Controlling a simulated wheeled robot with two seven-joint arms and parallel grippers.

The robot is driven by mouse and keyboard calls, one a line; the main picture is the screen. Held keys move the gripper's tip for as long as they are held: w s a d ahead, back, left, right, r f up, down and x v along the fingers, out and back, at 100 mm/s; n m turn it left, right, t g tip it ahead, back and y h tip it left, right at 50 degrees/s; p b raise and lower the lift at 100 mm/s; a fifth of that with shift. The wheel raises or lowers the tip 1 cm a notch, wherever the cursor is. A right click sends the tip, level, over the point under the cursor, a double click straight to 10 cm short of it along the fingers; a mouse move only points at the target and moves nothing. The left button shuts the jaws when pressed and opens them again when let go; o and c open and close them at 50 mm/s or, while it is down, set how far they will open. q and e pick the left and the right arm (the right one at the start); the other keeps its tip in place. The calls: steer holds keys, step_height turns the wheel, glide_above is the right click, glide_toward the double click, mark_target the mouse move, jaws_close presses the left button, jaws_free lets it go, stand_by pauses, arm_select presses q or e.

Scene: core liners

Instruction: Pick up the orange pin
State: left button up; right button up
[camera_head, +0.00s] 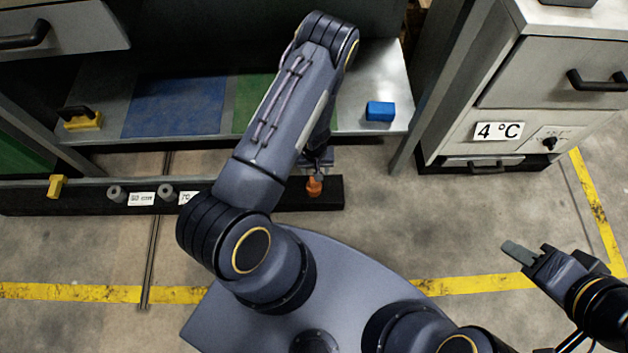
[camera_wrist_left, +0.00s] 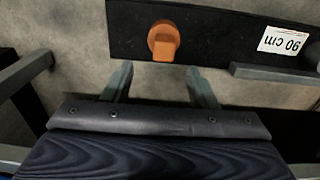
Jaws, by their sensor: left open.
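The orange pin (camera_head: 314,187) stands on the black rail (camera_head: 270,195) at the front of the bench, towards the rail's right end. In the left wrist view the orange pin (camera_wrist_left: 163,41) sits on the black strip, just beyond the fingertips and roughly centred between them. My left gripper (camera_head: 318,160) is by the pin, partly hidden by its own arm. In the wrist view the left gripper (camera_wrist_left: 162,82) is open, with nothing between its fingers. My right gripper (camera_head: 518,254) is off to the right above the floor, apart from everything; its fingers appear as one grey block.
The black rail also carries grey knobs (camera_head: 166,192), a yellow piece (camera_head: 57,186) and white labels; one reads 90 cm (camera_wrist_left: 283,41). The bench above holds a blue block (camera_head: 380,111) and a yellow-and-black tool (camera_head: 82,118). A 4 °C cabinet (camera_head: 497,131) stands right.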

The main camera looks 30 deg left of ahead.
mark_target(314, 185)
arm_select(q)
steer(key=f+b, duration=0.1)
steer(key=f, duration=0.3)
steer(key=f+b, duration=0.2)
steer(key=f, duration=0.2)
steer(key=shift+s+a+f, duration=0.1)
steer(key=shift+s+f, duration=0.1)
steer(key=shift+f, duration=0.1)
steer(key=c, duration=1.1)
steer(key=shift+r, duration=0.1)
